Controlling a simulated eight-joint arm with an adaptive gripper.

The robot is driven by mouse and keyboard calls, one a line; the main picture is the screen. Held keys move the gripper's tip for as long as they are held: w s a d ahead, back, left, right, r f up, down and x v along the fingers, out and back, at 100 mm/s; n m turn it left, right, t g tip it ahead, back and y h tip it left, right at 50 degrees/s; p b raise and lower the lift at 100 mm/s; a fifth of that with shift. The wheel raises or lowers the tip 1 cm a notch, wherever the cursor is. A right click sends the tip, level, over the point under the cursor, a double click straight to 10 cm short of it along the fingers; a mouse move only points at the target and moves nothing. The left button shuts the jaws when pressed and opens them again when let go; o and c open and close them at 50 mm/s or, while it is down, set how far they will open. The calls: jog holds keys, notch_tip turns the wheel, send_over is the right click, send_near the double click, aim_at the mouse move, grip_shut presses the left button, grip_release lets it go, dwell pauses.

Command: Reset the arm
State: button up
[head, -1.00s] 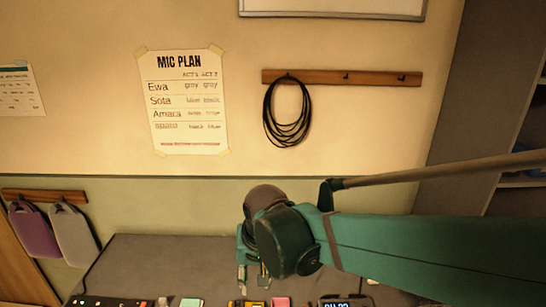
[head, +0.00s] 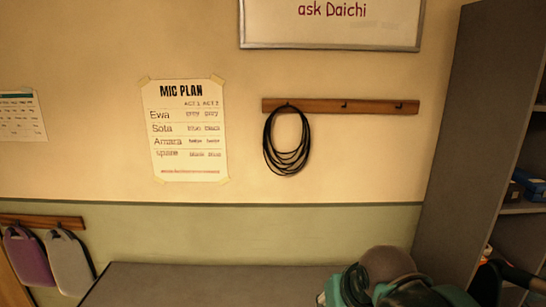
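My teal arm (head: 425,290) shows only in part at the bottom right of the head view, in front of the right end of the grey table (head: 200,285). The fingers of my gripper are out of the picture, so I cannot see whether they hold anything. Only the far part of the tabletop shows, and it looks bare there.
A coil of black cable (head: 286,145) hangs from a wooden hook rail (head: 340,107). A MIC PLAN poster (head: 187,130) and a whiteboard (head: 330,22) are on the wall. A grey shelf unit (head: 470,130) stands at right.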

jog(key=s+d+t+h, duration=0.1)
jog(key=s+d, duration=0.3)
jog(key=d, duration=0.3)
jog(key=shift+d+r+t, duration=0.2)
jog(key=shift+d+t, duration=0.1)
dwell(1.1)
